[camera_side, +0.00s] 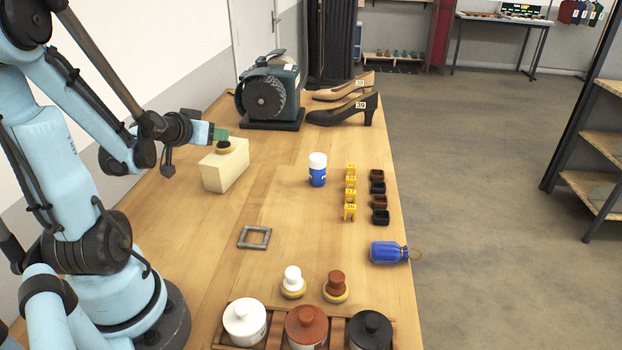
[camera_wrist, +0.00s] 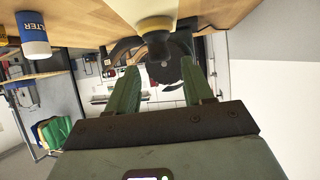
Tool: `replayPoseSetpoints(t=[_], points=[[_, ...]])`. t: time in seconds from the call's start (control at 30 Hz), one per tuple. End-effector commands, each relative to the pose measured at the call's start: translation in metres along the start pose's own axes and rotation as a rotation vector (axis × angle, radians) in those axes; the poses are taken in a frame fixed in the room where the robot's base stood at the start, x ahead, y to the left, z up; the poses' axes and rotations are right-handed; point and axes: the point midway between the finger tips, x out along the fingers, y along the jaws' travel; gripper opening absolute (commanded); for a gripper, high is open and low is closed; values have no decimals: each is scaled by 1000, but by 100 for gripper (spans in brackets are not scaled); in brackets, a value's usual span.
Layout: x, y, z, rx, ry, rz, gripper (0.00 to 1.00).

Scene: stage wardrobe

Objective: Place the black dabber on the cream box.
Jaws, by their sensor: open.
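The black dabber (camera_side: 225,149) stands on top of the cream box (camera_side: 225,171), its yellowish pad down and its dark handle partly hidden by my gripper. My gripper (camera_side: 220,135) is at the handle's height or just above, level, with green fingers pointing right. In the wrist view, which is upside down, my gripper (camera_wrist: 158,64) is open with nothing between its fingers. The dabber (camera_wrist: 155,26) shows just beyond the fingertips, with the cream box (camera_wrist: 150,5) at the top edge.
A grey-green machine (camera_side: 270,92) and two shoes (camera_side: 345,112) stand behind the box. A blue and white bottle (camera_side: 317,170) stands to the right. A white dabber (camera_side: 292,281), a brown dabber (camera_side: 336,286) and lidded jars (camera_side: 305,326) are at the front. A grey frame (camera_side: 254,237) lies flat.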

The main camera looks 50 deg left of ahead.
Motion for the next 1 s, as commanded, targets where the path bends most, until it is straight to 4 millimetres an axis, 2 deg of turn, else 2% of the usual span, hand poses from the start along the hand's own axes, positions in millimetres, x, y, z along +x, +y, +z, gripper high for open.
replayPoseSetpoints(t=[0.33,0.57,0.67,0.77,0.87,1.0], points=[[-30,0,0,0,-1,-1,51],[-38,0,0,0,0,0,51],[-39,9,0,7,-11,21,51],[-38,37,1,30,-48,82,51],[-41,81,5,71,-112,174,51],[-57,146,17,145,-221,294,51]])
